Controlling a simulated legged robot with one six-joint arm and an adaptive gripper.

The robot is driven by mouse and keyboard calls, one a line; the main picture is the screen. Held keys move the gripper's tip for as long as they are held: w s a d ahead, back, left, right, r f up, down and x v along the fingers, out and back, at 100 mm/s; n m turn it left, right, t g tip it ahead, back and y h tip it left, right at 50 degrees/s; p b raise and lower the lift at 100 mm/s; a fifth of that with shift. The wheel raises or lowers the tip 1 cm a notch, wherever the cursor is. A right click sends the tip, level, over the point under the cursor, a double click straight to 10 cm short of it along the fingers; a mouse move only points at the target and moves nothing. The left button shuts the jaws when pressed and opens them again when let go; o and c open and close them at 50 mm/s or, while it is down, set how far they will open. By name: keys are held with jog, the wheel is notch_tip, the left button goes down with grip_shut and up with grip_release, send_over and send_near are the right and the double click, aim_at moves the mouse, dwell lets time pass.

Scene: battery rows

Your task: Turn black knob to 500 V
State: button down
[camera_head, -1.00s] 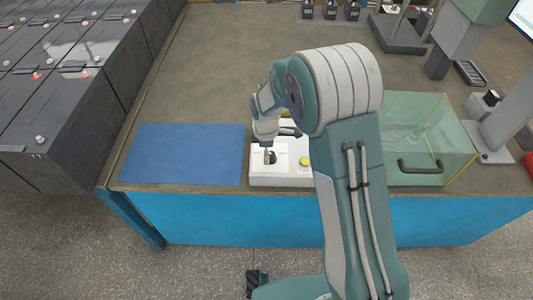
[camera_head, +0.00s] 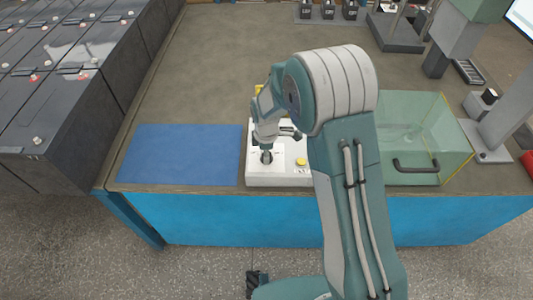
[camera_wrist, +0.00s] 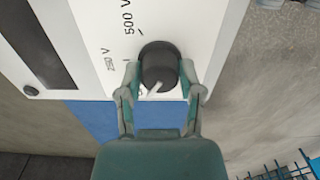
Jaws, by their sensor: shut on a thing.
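The black knob (camera_wrist: 158,65) stands on a white instrument face (camera_wrist: 88,30) in the wrist view. Printed labels "500 V" (camera_wrist: 128,18) and "250 V" (camera_wrist: 108,60) lie to its upper left and left. A lower label is mostly hidden by a finger. The knob's white pointer (camera_wrist: 153,88) points down and left, away from "500 V". My gripper (camera_wrist: 160,73) is shut on the knob, one finger on each side. In the head view, my gripper (camera_head: 266,152) reaches down onto the white instrument (camera_head: 254,180), and the knob is largely hidden.
A yellow button (camera_head: 301,161) sits on the instrument, right of the knob. A blue mat (camera_head: 180,155) lies to the left on the table (camera_head: 215,60). A clear green-tinted box with a black handle (camera_head: 416,165) stands to the right. Battery blocks (camera_head: 60,120) fill the far left.

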jog(key=m, duration=0.6)
jog(key=shift+w, duration=0.1)
jog(key=m, duration=0.5)
jog(key=shift+r+m, duration=0.1)
jog(key=shift+m, duration=0.3)
jog(key=m, duration=1.2)
dwell(0.4)
jog(key=shift+c, duration=1.3)
grip_release()
jog(key=shift+a, duration=0.1)
